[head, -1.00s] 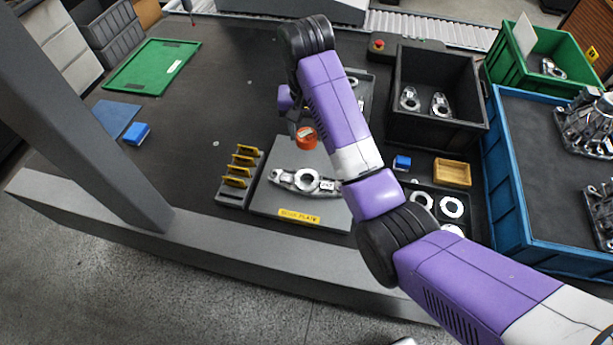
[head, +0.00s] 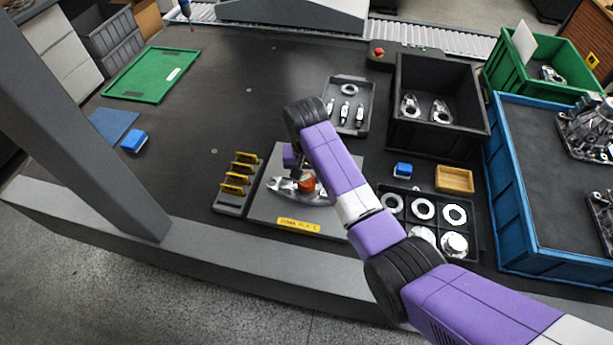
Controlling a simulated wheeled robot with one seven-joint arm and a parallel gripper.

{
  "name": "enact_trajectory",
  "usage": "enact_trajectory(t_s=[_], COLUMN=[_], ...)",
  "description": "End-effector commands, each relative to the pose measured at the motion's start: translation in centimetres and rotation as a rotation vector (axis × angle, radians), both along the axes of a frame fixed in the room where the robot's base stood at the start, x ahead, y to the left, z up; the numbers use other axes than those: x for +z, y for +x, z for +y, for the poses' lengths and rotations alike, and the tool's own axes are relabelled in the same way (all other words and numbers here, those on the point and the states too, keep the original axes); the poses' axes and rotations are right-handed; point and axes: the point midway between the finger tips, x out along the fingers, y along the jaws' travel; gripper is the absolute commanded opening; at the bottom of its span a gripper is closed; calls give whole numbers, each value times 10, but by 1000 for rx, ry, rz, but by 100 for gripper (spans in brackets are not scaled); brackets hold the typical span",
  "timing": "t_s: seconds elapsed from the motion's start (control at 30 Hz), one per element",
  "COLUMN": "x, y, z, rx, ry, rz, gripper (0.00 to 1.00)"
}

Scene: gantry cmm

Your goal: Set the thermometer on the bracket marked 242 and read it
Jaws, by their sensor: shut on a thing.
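The bracket (head: 282,185), a pale metal arm with a ring in its middle, lies on the grey plate (head: 268,209) with a yellow label. My gripper (head: 303,176) is over the middle of the bracket, pointing down and shut on the orange round thermometer (head: 307,184). The thermometer is at the bracket's ring; I cannot tell whether it touches. My gripper and arm cover part of the bracket, and its white number tag cannot be read now. The thermometer's reading cannot be seen.
A rack with yellow pieces (head: 236,181) stands left of the plate. A black tray of metal rings (head: 423,209), a blue block (head: 402,170) and a wooden tray (head: 454,179) are to the right. A black bin (head: 437,127) holds more brackets.

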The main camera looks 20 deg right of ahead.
Motion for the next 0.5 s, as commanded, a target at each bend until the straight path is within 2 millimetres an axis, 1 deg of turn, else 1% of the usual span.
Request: enact_trajectory(t_s=[0.1,0.43,0.47,0.5], x=[-6,-9,-9,-9], y=[0,0,0,0], z=[0,0,0,0], rx=[0,0,0,0], ry=[0,0,0,0], rz=[-1,-1,-1,-1], gripper=[5,5,50,58])
